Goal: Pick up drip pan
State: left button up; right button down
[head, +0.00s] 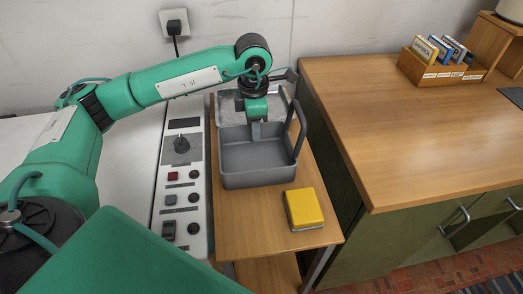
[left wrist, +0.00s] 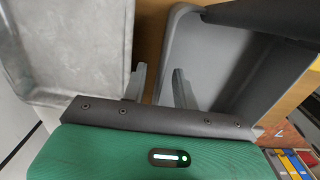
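The drip pan, which I take to be the shallow mottled metal tray (head: 230,108), lies at the back of the small wooden table. It fills the left of the left wrist view (left wrist: 80,45). The grey utility tub (head: 258,178) with an upright handle stands just in front of it and shows at right in the left wrist view (left wrist: 215,55). My left gripper (head: 256,132) points down at the tub's back wall, near the pan's front edge. In the left wrist view its fingers (left wrist: 159,86) are apart, near the neighbouring rims; contact cannot be told. My right gripper is out of view.
A yellow block-like item (head: 304,207) sits at the table's front right. A control panel (head: 182,190) with knobs and switches runs along the left. A larger wooden counter (head: 400,130) is at right, with a card box (head: 440,75) at its back.

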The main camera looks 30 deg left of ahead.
pick_arm(q)
jog(key=shift+f, duration=0.75)
grip_shut()
jog(key=shift+r, duration=0.1)
